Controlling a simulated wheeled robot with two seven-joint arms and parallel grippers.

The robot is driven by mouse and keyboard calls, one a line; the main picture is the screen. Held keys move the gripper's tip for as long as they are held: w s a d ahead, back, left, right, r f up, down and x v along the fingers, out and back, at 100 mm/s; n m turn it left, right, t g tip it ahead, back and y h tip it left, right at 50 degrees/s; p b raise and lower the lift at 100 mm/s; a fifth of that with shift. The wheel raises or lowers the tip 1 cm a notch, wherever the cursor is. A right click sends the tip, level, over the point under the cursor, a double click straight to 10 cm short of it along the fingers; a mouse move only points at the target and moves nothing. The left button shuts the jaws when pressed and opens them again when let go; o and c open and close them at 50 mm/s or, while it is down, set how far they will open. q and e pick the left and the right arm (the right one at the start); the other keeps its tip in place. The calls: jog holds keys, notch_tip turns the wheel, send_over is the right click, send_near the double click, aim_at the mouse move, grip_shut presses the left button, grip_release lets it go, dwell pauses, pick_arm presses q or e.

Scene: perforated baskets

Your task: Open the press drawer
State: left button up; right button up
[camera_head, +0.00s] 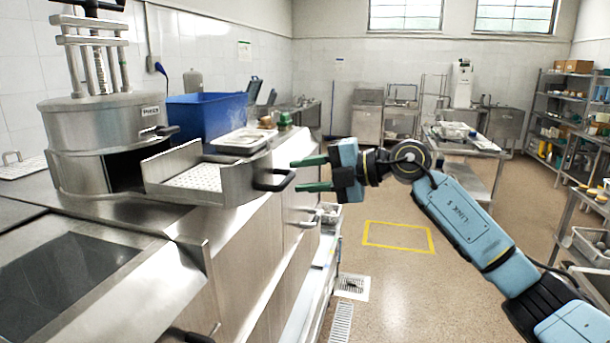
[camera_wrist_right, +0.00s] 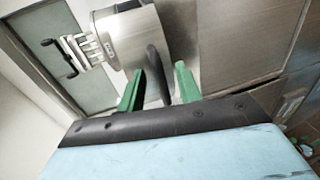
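The metal press (camera_head: 105,135) stands on the counter at the left, with a dark opening in its front. Its drawer (camera_head: 238,183) is slid out to the right of the opening and shows a white perforated floor (camera_head: 200,178). A black handle (camera_head: 275,186) is on the drawer's outer end. My right gripper (camera_head: 302,174) has its green fingers apart, one above the other, with the tips at the handle's outer edge. In the right wrist view the handle (camera_wrist_right: 156,75) shows between the open fingers (camera_wrist_right: 158,85). My left gripper is not in view.
A blue bin (camera_head: 205,115) and a white tray (camera_head: 243,140) stand behind the drawer on the counter. Open floor with a yellow marked rectangle (camera_head: 398,223) lies to the right. Shelves (camera_head: 560,110) stand far right.

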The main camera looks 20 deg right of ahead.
jog(key=shift+w+a, duration=0.1)
jog(key=b+v, duration=0.3)
jog(key=v, duration=1)
jog(key=shift+b, duration=0.35)
